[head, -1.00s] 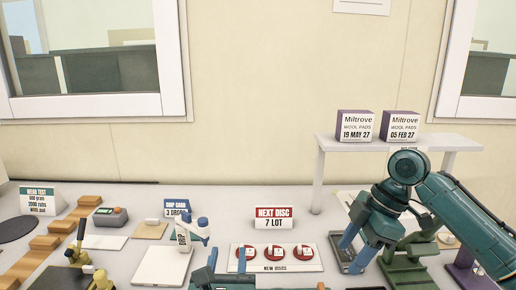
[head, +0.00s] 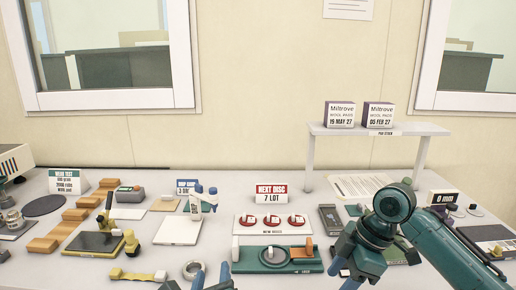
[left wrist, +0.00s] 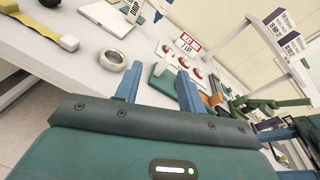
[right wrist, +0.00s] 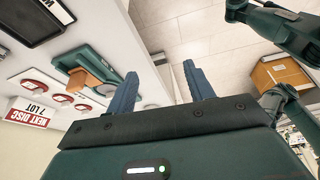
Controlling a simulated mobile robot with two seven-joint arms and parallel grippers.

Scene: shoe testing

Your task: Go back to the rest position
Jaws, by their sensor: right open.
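My left gripper (head: 211,277) shows at the bottom centre of the head view with its two blue fingers apart. In the left wrist view the left gripper (left wrist: 158,88) is open, with nothing between its fingers. My right arm comes in from the right of the head view, and its gripper (head: 342,276) hangs low near the table's front edge, partly cut off by the frame. In the right wrist view the right gripper (right wrist: 158,82) is open and empty, with its fingers pointing past the table edge towards the floor.
A green fixture (head: 250,262) with an orange block stands at the table front. Behind it lie a card of red discs (head: 273,231) and a "Next disc" sign (head: 271,196). A grey device (head: 329,218) lies right of the card. Two Miltrove boxes (head: 340,114) stand on a shelf (head: 322,131).

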